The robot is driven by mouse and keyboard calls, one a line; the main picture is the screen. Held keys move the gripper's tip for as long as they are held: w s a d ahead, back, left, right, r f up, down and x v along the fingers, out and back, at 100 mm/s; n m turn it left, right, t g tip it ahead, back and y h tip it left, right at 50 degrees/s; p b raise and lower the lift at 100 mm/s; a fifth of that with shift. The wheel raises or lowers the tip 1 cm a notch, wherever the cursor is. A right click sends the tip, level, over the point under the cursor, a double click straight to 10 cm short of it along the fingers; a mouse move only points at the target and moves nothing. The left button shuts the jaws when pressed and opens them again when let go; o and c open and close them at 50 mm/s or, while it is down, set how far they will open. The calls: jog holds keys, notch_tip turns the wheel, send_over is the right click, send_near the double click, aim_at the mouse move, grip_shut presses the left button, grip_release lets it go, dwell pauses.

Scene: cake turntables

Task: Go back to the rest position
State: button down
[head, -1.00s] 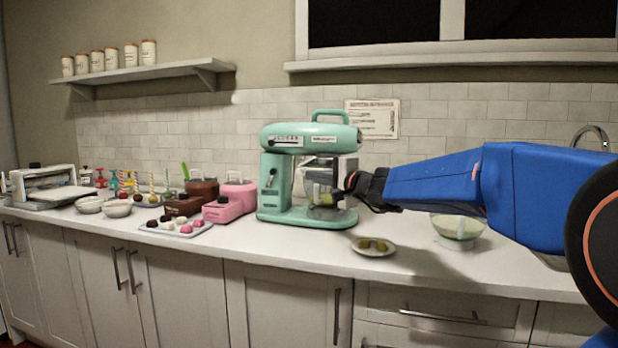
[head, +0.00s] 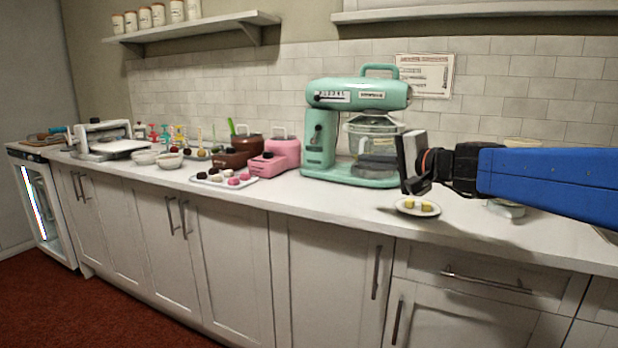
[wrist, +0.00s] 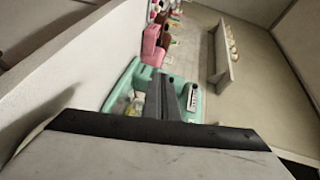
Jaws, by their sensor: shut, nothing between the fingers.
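My gripper (head: 408,178) is at the end of my blue arm at the right of the head view. It hangs in front of the counter, just right of the mint-green stand mixer (head: 352,128) and near the small plate (head: 402,210). In the wrist view my gripper (wrist: 167,95) has its two dark fingers together with nothing between them. The mixer (wrist: 196,106) shows behind the fingers there, turned sideways. A clear bowl (head: 374,145) sits in the mixer.
The small plate by my gripper holds yellowish pieces. A pink machine (head: 276,158), a brown machine (head: 238,150), a tray of sweets (head: 224,179) and bowls (head: 169,161) line the counter leftward. The red floor (head: 110,310) before the cabinets is clear.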

jog(key=s+a+f+n+g+h, duration=0.25)
jog(key=s+f+n+g, duration=0.35)
jog(key=s+f, duration=1.2)
jog(key=s+d+f+n+g+h, duration=0.2)
jog(key=s+d+f+h, duration=0.4)
jog(key=s+d+f, duration=0.5)
jog(key=s+n, duration=0.1)
jog(key=s, duration=0.2)
jog(key=shift+s+d+f+n+g, duration=0.2)
jog(key=shift+d+f+n+g, duration=0.1)
jog(key=shift+d+g, duration=0.1)
